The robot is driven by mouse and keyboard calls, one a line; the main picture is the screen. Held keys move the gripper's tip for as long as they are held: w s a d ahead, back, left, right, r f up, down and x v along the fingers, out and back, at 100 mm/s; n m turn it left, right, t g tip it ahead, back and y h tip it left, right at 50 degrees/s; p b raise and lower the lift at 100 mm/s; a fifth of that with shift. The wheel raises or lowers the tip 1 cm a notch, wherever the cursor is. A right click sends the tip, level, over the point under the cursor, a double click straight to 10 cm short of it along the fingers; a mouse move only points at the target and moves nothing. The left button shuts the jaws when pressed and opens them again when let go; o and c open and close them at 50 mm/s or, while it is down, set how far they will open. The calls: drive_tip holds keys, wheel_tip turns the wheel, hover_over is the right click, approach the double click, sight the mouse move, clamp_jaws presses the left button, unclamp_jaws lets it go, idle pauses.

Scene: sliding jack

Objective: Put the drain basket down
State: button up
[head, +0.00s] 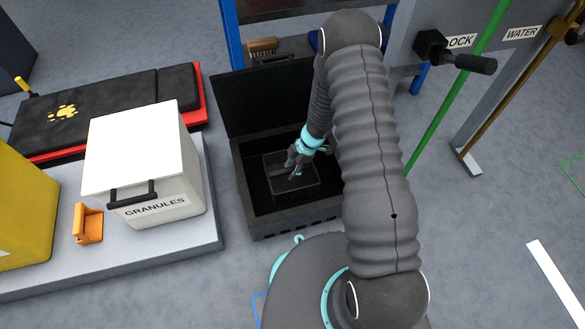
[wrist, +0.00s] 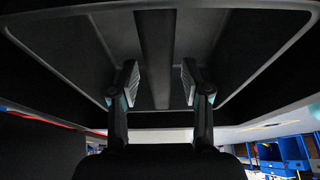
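The drain basket (head: 296,190), a dark, shallow rectangular tray with a thin grey rim, sits inside the open black box (head: 245,205) in the head view. In the wrist view the basket (wrist: 216,35) fills the upper part, with a dark bar (wrist: 155,50) running across its middle. My gripper (head: 294,164) is over the basket, inside the box. In the wrist view my gripper (wrist: 159,80) has its two fingers apart, one each side of the bar, with a visible gap at the right finger. The basket's underside and its contact with the box floor are hidden.
The box's raised lid (head: 260,95) stands behind it. A white granules bin (head: 140,155) is on a grey platform (head: 150,250) to the left, beside an orange bracket (head: 88,225). A blue frame (head: 231,35) rises behind. A green pole (head: 455,85) stands right, near clear floor.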

drive_tip(key=s+p+v, duration=0.1)
drive_tip(key=p+v, duration=0.2)
drive_tip(key=v, duration=0.9)
drive_tip(key=shift+w+p, duration=0.3)
drive_tip(key=shift+w, duration=0.15)
drive_tip(key=shift+r, duration=0.15)
